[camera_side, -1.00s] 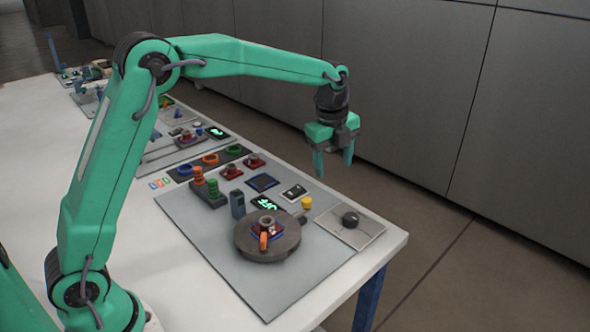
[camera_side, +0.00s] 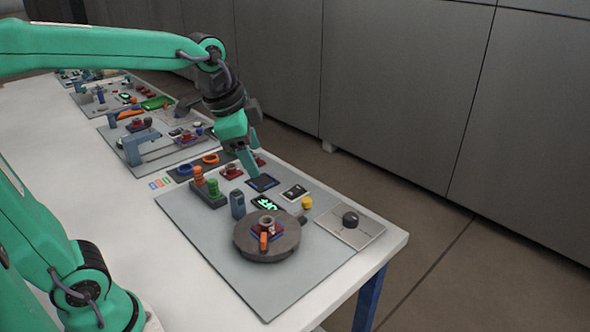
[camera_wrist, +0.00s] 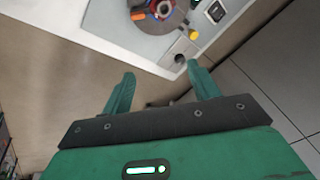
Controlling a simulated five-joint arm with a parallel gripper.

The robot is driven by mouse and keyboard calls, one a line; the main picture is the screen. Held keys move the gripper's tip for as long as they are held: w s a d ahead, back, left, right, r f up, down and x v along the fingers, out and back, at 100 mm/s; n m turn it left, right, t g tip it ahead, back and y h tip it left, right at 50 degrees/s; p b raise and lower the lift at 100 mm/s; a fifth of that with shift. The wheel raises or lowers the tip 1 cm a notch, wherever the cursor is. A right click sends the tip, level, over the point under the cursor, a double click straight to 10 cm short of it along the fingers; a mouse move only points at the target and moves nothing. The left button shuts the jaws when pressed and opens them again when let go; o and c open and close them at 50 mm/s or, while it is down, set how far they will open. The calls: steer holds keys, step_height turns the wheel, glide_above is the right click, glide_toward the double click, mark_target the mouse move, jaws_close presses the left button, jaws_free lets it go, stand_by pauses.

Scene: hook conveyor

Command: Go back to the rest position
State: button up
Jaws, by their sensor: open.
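My gripper (camera_side: 250,165) is above the far side of the grey work mat in the side view, its fingers pointing down and slightly right. It holds nothing. In the wrist view its two green fingers (camera_wrist: 160,82) are spread apart with nothing between them. The round dark turntable (camera_side: 267,246) stands on the mat, with a red and blue piece (camera_side: 268,227) and an orange piece (camera_side: 263,240) on it. The turntable also shows at the top of the wrist view (camera_wrist: 172,22).
A black knob on a plate (camera_side: 350,220) and a yellow knob (camera_side: 307,202) are at the right. Other stations (camera_side: 150,140) line the table farther back. The left tabletop (camera_side: 130,215) is clear.

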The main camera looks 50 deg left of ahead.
steer(key=s+a+f+n+t, duration=0.1)
steer(key=s+f+n, duration=0.2)
steer(key=s+n, duration=0.5)
steer(key=shift+s+f+t, duration=0.3)
steer(key=shift+s+f, duration=0.05)
steer(key=shift+s, duration=1.4)
